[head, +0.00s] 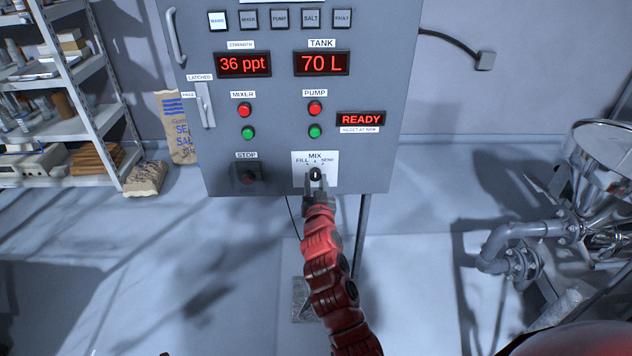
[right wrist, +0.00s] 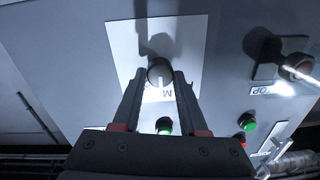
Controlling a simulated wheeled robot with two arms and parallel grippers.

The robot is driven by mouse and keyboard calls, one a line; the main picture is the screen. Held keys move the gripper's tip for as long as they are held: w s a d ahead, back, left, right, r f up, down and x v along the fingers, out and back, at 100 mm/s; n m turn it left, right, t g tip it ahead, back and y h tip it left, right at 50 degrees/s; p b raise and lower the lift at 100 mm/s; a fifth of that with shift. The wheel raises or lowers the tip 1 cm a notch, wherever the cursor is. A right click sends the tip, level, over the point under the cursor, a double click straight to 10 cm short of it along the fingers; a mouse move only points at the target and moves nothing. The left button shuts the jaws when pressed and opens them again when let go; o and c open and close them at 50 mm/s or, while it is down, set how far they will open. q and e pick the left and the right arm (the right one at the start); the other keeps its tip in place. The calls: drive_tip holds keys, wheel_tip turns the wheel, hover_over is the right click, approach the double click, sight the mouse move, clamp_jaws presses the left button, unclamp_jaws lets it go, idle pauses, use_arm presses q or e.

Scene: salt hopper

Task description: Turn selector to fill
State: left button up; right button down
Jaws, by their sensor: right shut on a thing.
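The selector (head: 316,174) is a small dark knob on a white plate (head: 328,158) low on the grey control panel. The plate reads FILL at left, MIX at top and SEND at right. In the right wrist view the knob (right wrist: 159,70) carries a white mark that appears to face the MIX lettering. My right gripper (head: 316,182) reaches up from below and is shut on the knob. In the right wrist view its fingers (right wrist: 160,78) stand on both sides of the knob. My left gripper is not in view.
The STOP button (head: 248,176) sits left of the plate. Red and green MIXER and PUMP buttons are above it. Displays show 36 ppt, 70 L and READY (head: 361,119). A shelf (head: 75,128) stands at left, a metal hopper (head: 605,150) with pipes at right.

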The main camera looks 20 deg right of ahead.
drive_tip(key=shift+n, duration=0.4)
drive_tip(key=n+b, duration=0.1)
drive_tip(key=n, duration=0.1)
drive_tip(key=shift+n, duration=3.1)
drive_tip(key=shift+c, duration=2.2)
unclamp_jaws()
